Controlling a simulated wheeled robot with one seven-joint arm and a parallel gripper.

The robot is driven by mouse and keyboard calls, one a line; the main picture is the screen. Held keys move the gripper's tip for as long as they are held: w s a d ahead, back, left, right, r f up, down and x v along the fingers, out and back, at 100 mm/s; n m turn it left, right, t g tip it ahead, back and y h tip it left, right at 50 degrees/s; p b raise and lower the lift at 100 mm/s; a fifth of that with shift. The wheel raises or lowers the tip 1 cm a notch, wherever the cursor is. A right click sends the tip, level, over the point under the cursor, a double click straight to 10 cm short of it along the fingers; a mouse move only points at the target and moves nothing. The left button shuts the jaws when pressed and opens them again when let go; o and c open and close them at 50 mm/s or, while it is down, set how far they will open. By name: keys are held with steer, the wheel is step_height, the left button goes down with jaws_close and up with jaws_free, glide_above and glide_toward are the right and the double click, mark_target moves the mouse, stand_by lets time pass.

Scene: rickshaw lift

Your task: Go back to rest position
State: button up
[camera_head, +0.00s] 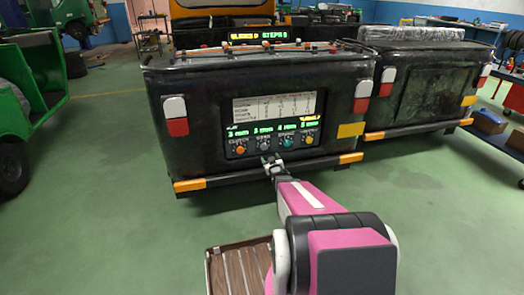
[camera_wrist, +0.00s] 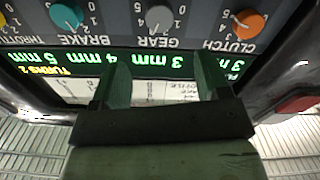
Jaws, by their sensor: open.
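My gripper (camera_head: 271,163) is at the end of my pink arm, in front of the lower part of the control panel on the back of a dark rickshaw (camera_head: 200,130). In the wrist view, which shows the panel upside down, my gripper (camera_wrist: 159,62) is open with two dark green fingers spread apart. The grey gear knob (camera_wrist: 158,17) lies in line with the gap between them; I cannot tell how far off it is. The orange clutch knob (camera_wrist: 246,24) and teal brake knob (camera_wrist: 67,15) are to either side. The yellow-orange throttle knob (camera_head: 310,140) shows in the head view.
The panel has a white chart (camera_head: 274,107) and green readouts. A second dark vehicle (camera_head: 420,95) stands close at right, a green one (camera_head: 35,110) at left. A slatted wooden surface (camera_head: 236,270) is at the bottom. Open green floor (camera_head: 100,220) lies at left.

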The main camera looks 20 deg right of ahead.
steer(key=s+a+r+m+g, duration=0.1)
steer(key=s+a+g, duration=0.3)
steer(key=s, duration=0.5)
steer(key=s+a+r+m+g, duration=0.1)
steer(key=s+a+r+g, duration=0.2)
steer(key=s+a+g, duration=0.2)
steer(key=s+a+r+g, duration=0.2)
steer(key=s+a+g, duration=0.3)
steer(key=s+g, duration=0.4)
steer(key=s, duration=0.3)
steer(key=shift+s+r+m, duration=0.2)
steer(key=shift+s+m, duration=0.1)
steer(key=shift+m, duration=0.1)
